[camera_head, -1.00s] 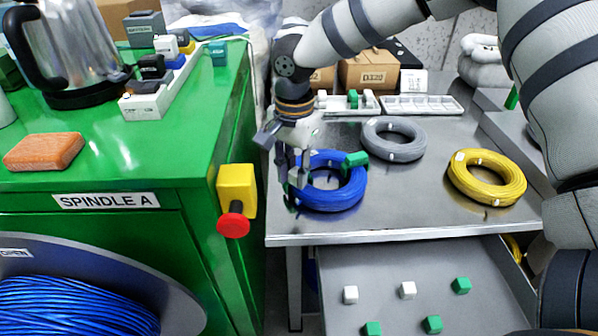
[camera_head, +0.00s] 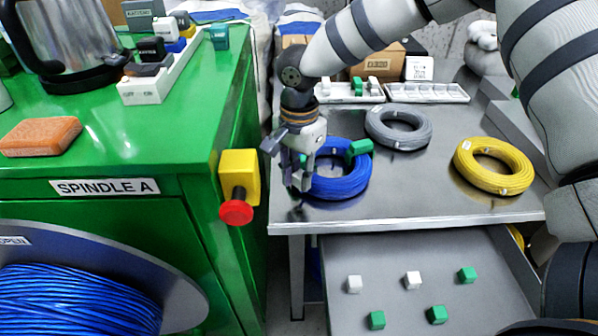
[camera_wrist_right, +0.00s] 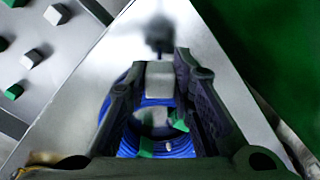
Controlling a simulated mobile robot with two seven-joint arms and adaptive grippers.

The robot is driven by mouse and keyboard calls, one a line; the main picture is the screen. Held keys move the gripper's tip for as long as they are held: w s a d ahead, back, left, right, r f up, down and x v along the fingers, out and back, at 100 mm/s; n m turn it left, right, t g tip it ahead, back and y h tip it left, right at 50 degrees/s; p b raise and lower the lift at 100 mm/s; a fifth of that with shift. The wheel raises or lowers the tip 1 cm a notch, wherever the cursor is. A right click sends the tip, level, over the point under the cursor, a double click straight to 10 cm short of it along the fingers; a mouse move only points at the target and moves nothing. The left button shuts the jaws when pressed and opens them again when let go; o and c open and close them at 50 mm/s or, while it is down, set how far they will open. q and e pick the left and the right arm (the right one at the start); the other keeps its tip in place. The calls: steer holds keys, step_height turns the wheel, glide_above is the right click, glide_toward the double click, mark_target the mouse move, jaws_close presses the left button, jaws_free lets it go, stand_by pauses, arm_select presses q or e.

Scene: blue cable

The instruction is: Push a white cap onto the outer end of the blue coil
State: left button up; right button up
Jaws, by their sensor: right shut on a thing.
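The blue coil (camera_head: 345,185) lies flat near the front left of the metal table, with a green cap (camera_head: 360,147) on its far right side. My right gripper (camera_head: 299,183) is over the coil's left part, pointing down, and hides some of it. In the wrist view my right gripper (camera_wrist_right: 160,85) is shut on a whitish cap (camera_wrist_right: 160,75), with the blue coil (camera_wrist_right: 106,108) below and behind. I cannot tell whether the held cap touches the coil. Two white caps (camera_head: 354,285) (camera_head: 413,280) lie in the open drawer. My left gripper is not in view.
A grey coil (camera_head: 398,127) and a yellow coil (camera_head: 495,165) lie to the right. Trays (camera_head: 427,93) stand behind. The green cabinet (camera_head: 150,220), with a red button (camera_head: 236,211), stands close left. Several green caps (camera_head: 437,314) lie in the drawer.

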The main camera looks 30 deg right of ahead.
mark_target(299, 176)
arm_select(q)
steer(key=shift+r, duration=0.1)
arm_select(e)
steer(key=shift+f, duration=0.95)
stand_by(1.8)
steer(key=o, duration=0.5)
steer(key=shift+o, duration=0.2)
steer(key=o, duration=0.5)
steer(key=shift+r+p, duration=1.05)
steer(key=shift+r, duration=2.5)
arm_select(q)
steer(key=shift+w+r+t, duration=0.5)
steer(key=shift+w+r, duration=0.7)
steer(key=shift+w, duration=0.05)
